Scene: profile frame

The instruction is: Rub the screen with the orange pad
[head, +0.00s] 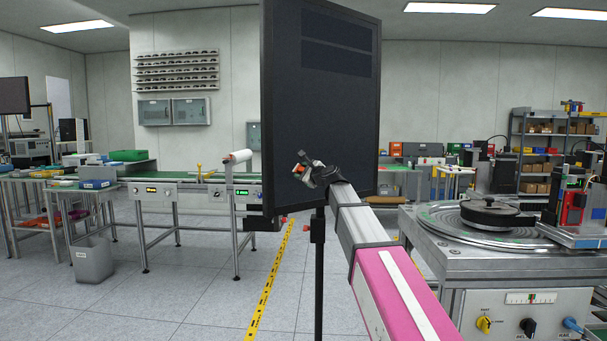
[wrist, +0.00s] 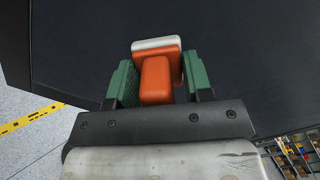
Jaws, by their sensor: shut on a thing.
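The screen (head: 320,120) is a tall dark panel on a black stand in the middle of the head view. It fills most of the wrist view (wrist: 240,50) as a dark surface. My gripper (wrist: 158,84) has green fingers shut on the orange pad (wrist: 155,80). The pad has a pale layer at its far end, on the side toward the screen. In the head view my gripper (head: 305,168) is in front of the lower part of the screen, and the pad is small there. I cannot tell whether the pad touches the screen.
A round turntable machine (head: 490,218) stands close on the right. A conveyor table (head: 190,190) and a grey bin (head: 92,260) are on the left. Yellow floor tape (head: 268,285) runs past the stand. The floor at the left front is clear.

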